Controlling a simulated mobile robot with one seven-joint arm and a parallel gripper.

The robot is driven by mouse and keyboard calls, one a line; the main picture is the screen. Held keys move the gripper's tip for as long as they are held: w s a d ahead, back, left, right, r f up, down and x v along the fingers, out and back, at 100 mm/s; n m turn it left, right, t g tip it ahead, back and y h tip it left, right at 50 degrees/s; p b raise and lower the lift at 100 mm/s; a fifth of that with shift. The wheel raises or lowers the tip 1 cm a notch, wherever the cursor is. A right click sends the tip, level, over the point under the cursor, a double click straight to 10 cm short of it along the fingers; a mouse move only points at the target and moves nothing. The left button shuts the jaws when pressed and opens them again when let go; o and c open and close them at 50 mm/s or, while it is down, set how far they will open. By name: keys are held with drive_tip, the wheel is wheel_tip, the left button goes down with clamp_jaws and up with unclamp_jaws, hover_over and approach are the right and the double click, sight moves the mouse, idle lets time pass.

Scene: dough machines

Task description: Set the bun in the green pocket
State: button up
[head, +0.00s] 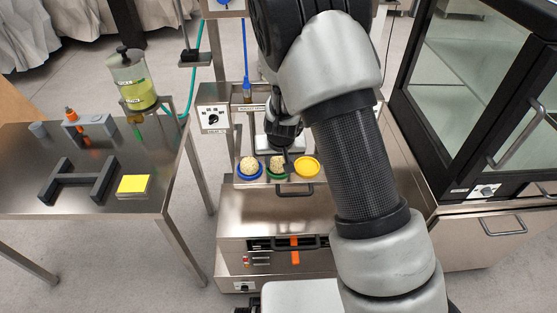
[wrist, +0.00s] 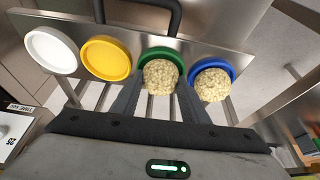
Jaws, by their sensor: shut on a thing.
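My gripper (wrist: 160,88) is shut on a round, speckled pale bun (wrist: 161,74), one finger on each side. The bun is at the green pocket (wrist: 142,55) and covers most of it. I cannot tell if it rests fully on the bottom. In the head view the held bun (head: 276,164) shows over the green pocket (head: 278,178), partly behind my gripper (head: 285,157). A second bun (wrist: 212,84) sits in the blue pocket (wrist: 232,70), beside the green one.
An empty yellow pocket (wrist: 105,58) and an empty white pocket (wrist: 50,51) continue the row. A steel table (head: 60,200) with a yellow block (head: 133,184) stands left. A glass-doored cabinet (head: 480,90) stands right. A handle (head: 296,191) is at the tray's front.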

drive_tip(key=o, duration=1.2)
drive_tip(key=shift+r, duration=0.15)
drive_tip(key=shift+r+p, duration=2.5)
drive_tip(key=shift+r, duration=0.4)
drive_tip(key=p+v, duration=0.5)
drive_tip(key=v, duration=1.2)
drive_tip(key=shift+s+r, duration=0.1)
drive_tip(key=shift+r, duration=0.1)
